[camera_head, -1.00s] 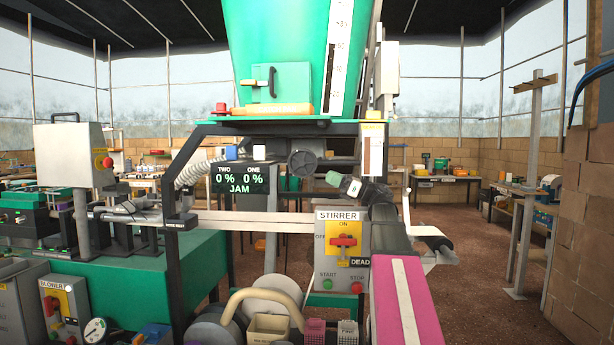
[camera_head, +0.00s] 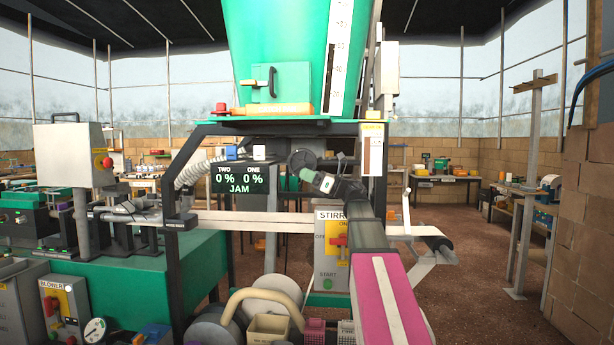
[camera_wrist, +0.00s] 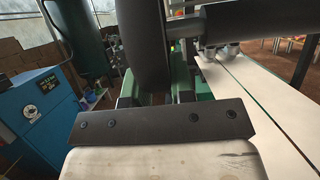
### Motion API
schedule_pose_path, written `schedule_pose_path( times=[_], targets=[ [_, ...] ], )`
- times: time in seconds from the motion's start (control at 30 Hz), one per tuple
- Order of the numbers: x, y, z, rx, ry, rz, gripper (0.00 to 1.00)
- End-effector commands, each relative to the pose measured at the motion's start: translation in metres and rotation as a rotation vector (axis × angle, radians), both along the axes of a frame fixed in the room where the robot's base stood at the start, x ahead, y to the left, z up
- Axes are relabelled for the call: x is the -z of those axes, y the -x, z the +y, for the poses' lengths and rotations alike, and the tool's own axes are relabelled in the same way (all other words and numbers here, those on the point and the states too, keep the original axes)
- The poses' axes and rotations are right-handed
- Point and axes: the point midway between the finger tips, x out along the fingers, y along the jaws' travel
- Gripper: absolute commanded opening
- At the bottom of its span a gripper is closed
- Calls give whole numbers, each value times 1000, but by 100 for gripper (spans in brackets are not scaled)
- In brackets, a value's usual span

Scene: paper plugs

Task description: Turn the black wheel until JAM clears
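The black wheel (camera_head: 302,161) is on the machine frame under the green hopper, just right of the display. The display (camera_head: 240,180) reads TWO 0 %, ONE 0 %, and JAM in green letters. My gripper (camera_head: 309,176) is at the wheel's lower right edge. In the wrist view the wheel's dark rim (camera_wrist: 150,45) stands close ahead, upright. The green fingers of my gripper (camera_wrist: 160,92) show on either side of it, apart. Whether they touch the rim cannot be told.
A pale conveyor belt (camera_head: 255,222) runs below the wheel. The stirrer box (camera_head: 328,265) stands below, partly behind my arm. A dark bar (camera_wrist: 215,22) crosses the wrist view at upper right, close to the wheel. Reels (camera_head: 275,290) stand lower left of the stirrer box.

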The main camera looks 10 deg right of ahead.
Motion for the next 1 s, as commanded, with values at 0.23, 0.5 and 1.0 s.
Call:
schedule_pose_path(
  times=[0.23,0.5,1.0],
  targets=[
    [-1,0,-1,-1,16,4,0],
    [-3,1,-5,0,123,38,0],
    [-2,2,-5,0,127,41,34]
  ],
)
